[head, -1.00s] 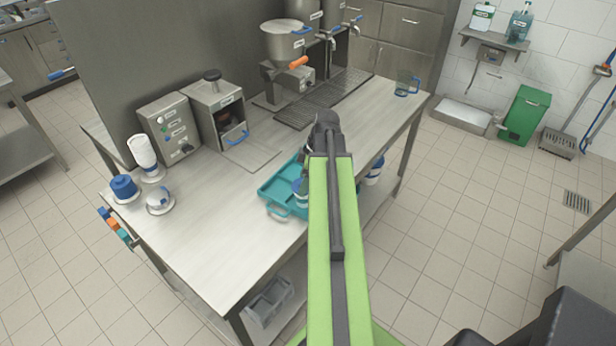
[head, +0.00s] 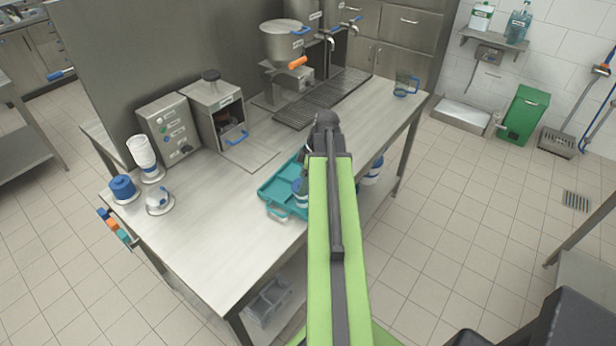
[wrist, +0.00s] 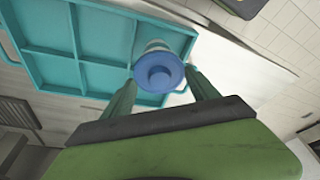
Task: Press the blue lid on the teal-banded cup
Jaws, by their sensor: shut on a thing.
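In the wrist view the blue lid (wrist: 160,72) sits between the fingertips of my gripper (wrist: 161,78), which is shut on it. A pale rim of a cup (wrist: 154,45) shows just behind the lid, over the tray's edge; its band is mostly hidden, and I cannot tell whether the lid is seated. In the head view my arm hides the gripper. A blue and white cup (head: 299,188) shows partly beside my arm at the teal tray (head: 268,190). Another blue and white item (head: 374,170) shows right of my arm, past the table edge.
The compartmented tray also fills the upper left of the wrist view (wrist: 105,45). The steel table (head: 205,240) is bare at the front left. A blue item (head: 122,188), a white bottle (head: 142,152) and machines (head: 222,112) stand farther left and back.

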